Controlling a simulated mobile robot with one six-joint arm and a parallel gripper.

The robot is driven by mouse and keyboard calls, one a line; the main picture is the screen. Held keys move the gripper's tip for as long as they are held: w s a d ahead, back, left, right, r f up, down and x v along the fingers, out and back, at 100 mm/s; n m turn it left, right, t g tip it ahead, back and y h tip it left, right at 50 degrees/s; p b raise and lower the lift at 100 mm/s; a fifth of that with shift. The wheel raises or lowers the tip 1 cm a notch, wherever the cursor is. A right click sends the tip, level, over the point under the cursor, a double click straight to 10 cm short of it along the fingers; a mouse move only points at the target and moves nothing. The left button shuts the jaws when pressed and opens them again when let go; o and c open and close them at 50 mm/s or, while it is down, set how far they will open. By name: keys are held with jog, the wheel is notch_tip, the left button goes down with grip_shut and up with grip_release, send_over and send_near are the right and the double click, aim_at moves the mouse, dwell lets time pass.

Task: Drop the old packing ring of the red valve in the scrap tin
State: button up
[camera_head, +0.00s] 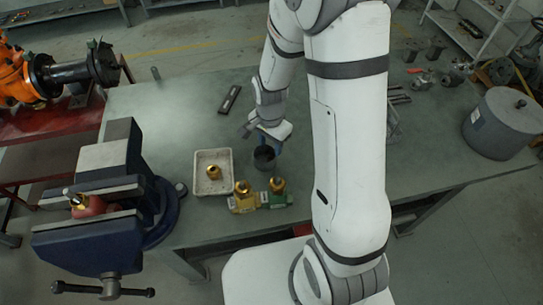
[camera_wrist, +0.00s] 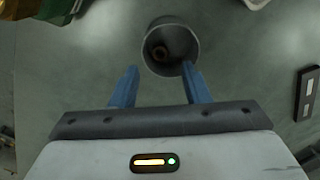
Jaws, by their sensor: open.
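The dark grey scrap tin (camera_head: 264,159) stands upright on the bench, and it also shows in the wrist view (camera_wrist: 183,27). A small brownish ring (camera_wrist: 160,53) lies inside it at the bottom; it looks like a packing ring. My gripper (camera_head: 264,138) is above the tin, and in the wrist view its two blue fingers (camera_wrist: 160,70) are apart with nothing between them. The red valve (camera_head: 88,207) is held in the blue vise (camera_head: 98,235) at the left. Its inside cannot be seen.
A white tray (camera_head: 201,188) holding a brass part (camera_head: 213,172) stands left of the tin. A yellow valve (camera_head: 242,204) and a green valve (camera_head: 278,200) stand in front of it. A dark flat object (camera_head: 229,99) lies behind. A grey pot (camera_head: 502,125) stands far right.

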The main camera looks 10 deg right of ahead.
notch_tip(320, 180, up, 7)
dwell(0.3)
dwell(0.4)
jog(key=s+d+r+n+t, duration=0.1)
jog(key=s+d+r+n, duration=0.1)
jog(key=s+r+n, duration=0.3)
jog(key=s+d+r+n+t, duration=0.2)
jog(key=s+r+n, duration=0.3)
jog(key=s+r, duration=0.4)
jog(key=shift+d, duration=0.25)
dwell(1.2)
